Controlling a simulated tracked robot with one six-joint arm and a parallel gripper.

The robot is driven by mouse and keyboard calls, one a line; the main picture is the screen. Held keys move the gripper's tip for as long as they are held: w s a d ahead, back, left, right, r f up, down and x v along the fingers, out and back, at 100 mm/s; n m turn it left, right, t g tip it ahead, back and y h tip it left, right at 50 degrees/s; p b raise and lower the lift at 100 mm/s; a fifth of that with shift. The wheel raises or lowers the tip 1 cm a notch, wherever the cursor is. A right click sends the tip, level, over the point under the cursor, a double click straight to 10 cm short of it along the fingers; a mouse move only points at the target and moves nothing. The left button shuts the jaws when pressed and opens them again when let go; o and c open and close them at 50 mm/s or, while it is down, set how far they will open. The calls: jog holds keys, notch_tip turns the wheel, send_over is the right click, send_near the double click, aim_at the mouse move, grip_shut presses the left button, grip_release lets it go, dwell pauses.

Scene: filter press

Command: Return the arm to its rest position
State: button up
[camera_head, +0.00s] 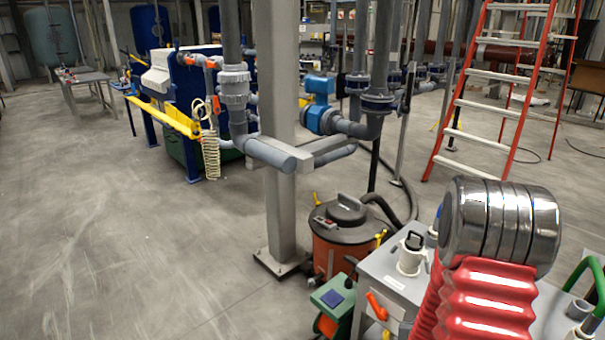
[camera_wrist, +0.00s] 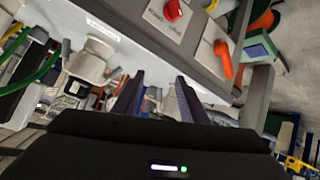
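My gripper (camera_wrist: 158,88) shows in the wrist view as two dark fingers. They stand apart with clutter visible between them and nothing held. The fingers are close in front of a grey panel box (camera_wrist: 190,45) that carries a red knob (camera_wrist: 172,10) and an orange lever (camera_wrist: 222,58). I cannot tell whether they touch it. In the head view, my red ribbed and chrome arm (camera_head: 490,270) is folded at the lower right. My gripper is not visible there.
The grey box (camera_head: 385,262) stands beside my arm, with an orange lever (camera_head: 376,306) and a white fitting (camera_head: 410,255). An orange drum vacuum (camera_head: 335,250), a green box (camera_head: 333,297) and a steel column (camera_head: 280,130) are nearby. A red ladder (camera_head: 495,90) stands behind. The left floor is clear.

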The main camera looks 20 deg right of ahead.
jog(key=w+a+r+n+y, duration=0.35)
jog(key=a+r+y, duration=0.25)
jog(key=a+r, duration=1.25)
jog(key=s+a+r+n+g+y, duration=0.1)
jog(key=s+a+r, duration=0.4)
jog(key=s+a, duration=0.2)
jog(key=s+a+r+n+y, duration=0.1)
jog(key=s+a+r, duration=0.3)
jog(key=s+a, duration=0.4)
jog(key=shift+s+a+r+g, duration=0.2)
jog(key=shift+s+r+g, duration=0.2)
jog(key=shift+s, duration=0.65)
